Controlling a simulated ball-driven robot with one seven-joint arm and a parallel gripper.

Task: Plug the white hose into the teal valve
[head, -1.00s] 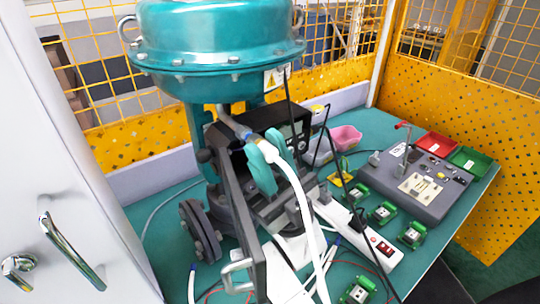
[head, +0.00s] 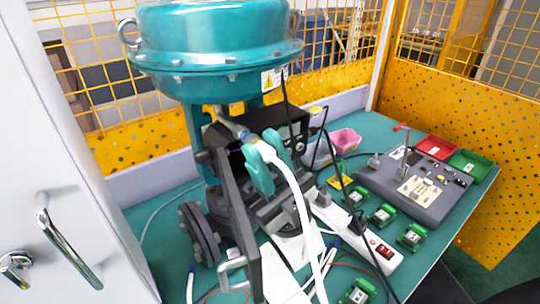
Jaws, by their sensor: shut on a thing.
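The teal valve (head: 215,45) stands upright on the table, with its large round actuator on top and a dark box-shaped positioner on its front. The white hose (head: 299,190) runs from my gripper down to the table front. My gripper (head: 262,155) has teal fingers and is shut on the hose near its upper end. The hose end sits close to a small metal and blue fitting (head: 243,134) on the valve. I cannot tell whether the end is seated in it, as the fingers partly cover it.
A white power strip (head: 358,238) and several green blocks (head: 383,214) lie to the right of the valve. A grey panel box (head: 415,187), a pink basket (head: 345,141), and red (head: 435,147) and green (head: 468,163) trays are farther right. A black cable (head: 320,140) hangs beside the positioner.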

